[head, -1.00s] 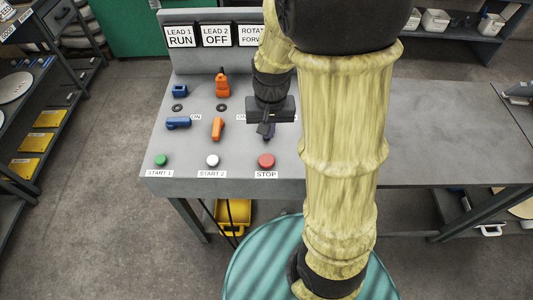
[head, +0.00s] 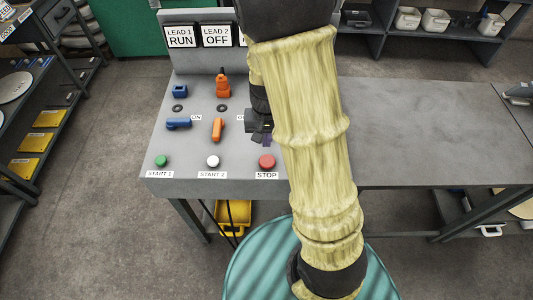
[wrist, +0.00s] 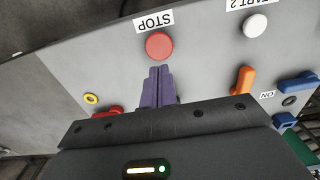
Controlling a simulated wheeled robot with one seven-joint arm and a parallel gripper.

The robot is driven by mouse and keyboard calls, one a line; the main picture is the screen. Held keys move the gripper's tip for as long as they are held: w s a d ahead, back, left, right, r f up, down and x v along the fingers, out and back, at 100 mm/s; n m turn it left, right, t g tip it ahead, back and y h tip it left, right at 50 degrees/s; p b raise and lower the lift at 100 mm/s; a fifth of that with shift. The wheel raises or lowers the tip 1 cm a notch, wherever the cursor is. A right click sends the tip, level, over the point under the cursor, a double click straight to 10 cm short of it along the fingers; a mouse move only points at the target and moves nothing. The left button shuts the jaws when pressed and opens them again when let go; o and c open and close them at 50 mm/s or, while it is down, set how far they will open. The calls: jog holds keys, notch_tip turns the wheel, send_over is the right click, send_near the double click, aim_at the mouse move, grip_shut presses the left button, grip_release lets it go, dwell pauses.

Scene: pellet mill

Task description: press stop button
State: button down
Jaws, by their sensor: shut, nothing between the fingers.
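The red stop button (head: 266,161) sits at the front edge of the grey console, above a STOP label (head: 266,175). It also shows in the wrist view (wrist: 159,46), just beyond my fingertips. My gripper (head: 264,140) is behind the button in the head view, partly hidden by my arm. In the wrist view, its purple fingers (wrist: 158,72) are together with nothing between them. They point toward the red button. I cannot tell whether they touch it.
A white START 2 button (head: 212,161) and a green START 1 button (head: 161,161) stand left of the stop button. Orange (head: 217,129) and blue (head: 178,124) handles lie behind them. Signs (head: 180,37) read LEAD 1 RUN and LEAD 2 OFF. The bench (head: 430,140) at right is clear.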

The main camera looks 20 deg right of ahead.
aim_at(266, 161)
jog(key=f, duration=0.6)
jog(key=shift+s+a+f, duration=0.15)
jog(key=shift+s+f, duration=0.1)
jog(key=shift+f, duration=0.65)
